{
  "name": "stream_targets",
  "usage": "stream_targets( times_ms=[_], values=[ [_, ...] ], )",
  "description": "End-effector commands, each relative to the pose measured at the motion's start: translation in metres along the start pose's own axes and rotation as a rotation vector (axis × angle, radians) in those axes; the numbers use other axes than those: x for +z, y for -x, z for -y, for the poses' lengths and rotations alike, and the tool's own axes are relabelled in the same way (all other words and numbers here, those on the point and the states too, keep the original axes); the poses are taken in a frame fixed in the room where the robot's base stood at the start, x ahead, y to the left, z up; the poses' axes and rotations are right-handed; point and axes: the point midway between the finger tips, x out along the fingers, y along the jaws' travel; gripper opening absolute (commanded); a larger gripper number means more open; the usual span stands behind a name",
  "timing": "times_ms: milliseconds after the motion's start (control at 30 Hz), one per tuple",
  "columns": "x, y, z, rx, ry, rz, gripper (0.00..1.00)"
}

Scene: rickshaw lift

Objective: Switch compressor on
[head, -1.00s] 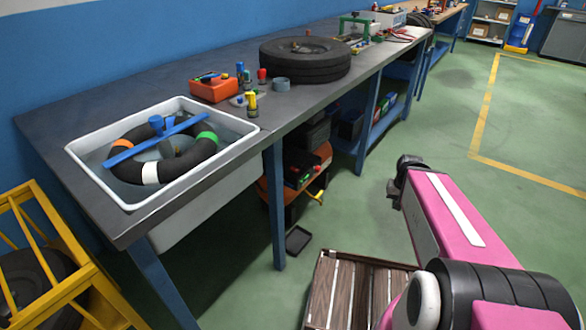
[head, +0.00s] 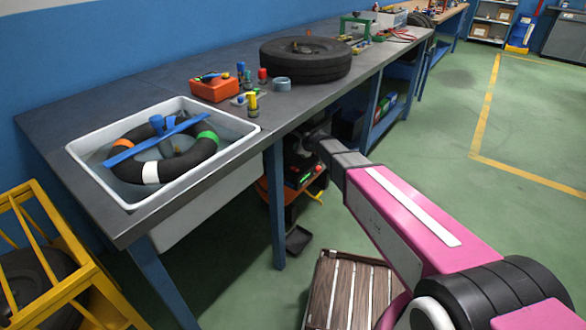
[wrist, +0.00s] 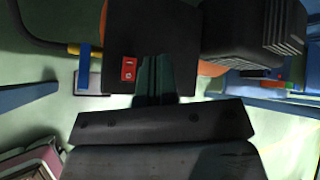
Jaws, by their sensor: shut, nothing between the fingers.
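The compressor (head: 272,192), with an orange tank and a dark top, stands on the floor under the bench, partly behind a blue leg. In the wrist view its dark box (wrist: 115,45) carries a small red switch (wrist: 129,69). Small green and red marks show on it in the head view; I cannot tell the switch's position. My gripper (wrist: 155,70) is shut and empty, its dark fingers just right of the red switch in the wrist view. I cannot tell whether they touch the box. In the head view my gripper reaches under the bench and its fingertips are hard to make out.
The blue bench leg (head: 279,205) stands close to my arm. The bench top (head: 215,60) bears a water basin (head: 80,150) and a tyre (head: 305,62). The green floor to the right is clear.

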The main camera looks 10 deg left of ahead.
Motion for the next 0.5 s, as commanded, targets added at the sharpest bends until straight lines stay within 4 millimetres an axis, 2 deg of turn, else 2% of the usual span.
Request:
stream_targets(
  times_ms=[133, 500],
  values=[
    [0.0096, -0.0079, 0.0017, -0.013, -0.048, 0.014, 0.0],
    [0.0079, -0.0088, 0.0004, -0.012, -0.048, 0.013, 0.0]
  ],
)
